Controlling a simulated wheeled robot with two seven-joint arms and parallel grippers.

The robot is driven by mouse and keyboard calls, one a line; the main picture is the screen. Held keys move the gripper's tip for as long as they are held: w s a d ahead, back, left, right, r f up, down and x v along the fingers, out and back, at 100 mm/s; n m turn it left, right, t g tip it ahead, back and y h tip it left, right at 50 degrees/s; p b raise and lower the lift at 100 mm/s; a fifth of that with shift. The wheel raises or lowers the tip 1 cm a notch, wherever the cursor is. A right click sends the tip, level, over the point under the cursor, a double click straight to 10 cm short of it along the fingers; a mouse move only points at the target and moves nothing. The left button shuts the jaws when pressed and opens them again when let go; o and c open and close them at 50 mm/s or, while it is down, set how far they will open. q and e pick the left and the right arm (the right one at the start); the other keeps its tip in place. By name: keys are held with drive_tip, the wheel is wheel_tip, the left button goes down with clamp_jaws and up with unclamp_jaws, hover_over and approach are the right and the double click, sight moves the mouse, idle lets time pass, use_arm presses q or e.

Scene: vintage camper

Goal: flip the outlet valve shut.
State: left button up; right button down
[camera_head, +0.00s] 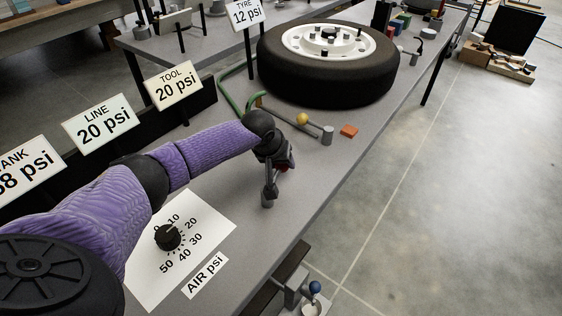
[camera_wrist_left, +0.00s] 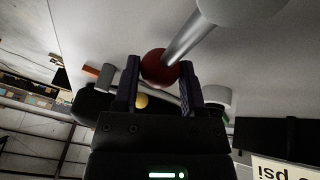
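The outlet valve is a short grey post (camera_head: 268,199) on the bench with a metal lever (camera_wrist_left: 190,38) ending in a red ball knob (camera_wrist_left: 158,65). In the head view only a bit of the red knob (camera_head: 283,168) shows under my left gripper (camera_head: 280,163). In the left wrist view my left gripper (camera_wrist_left: 160,80) has its fingers apart, one on each side of the knob, near their tips. Whether they touch it cannot be told. The lever slants up from the knob past the right finger. My right gripper is not in view.
A yellow ball knob (camera_head: 302,119) on a pipe and an orange block (camera_head: 349,131) lie beyond the gripper. A tyre (camera_head: 330,75) lies farther back. A dial (camera_head: 168,237) sits on a white sheet near my arm. Signs stand along the left.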

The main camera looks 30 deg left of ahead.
use_arm(q)
clamp_jaws()
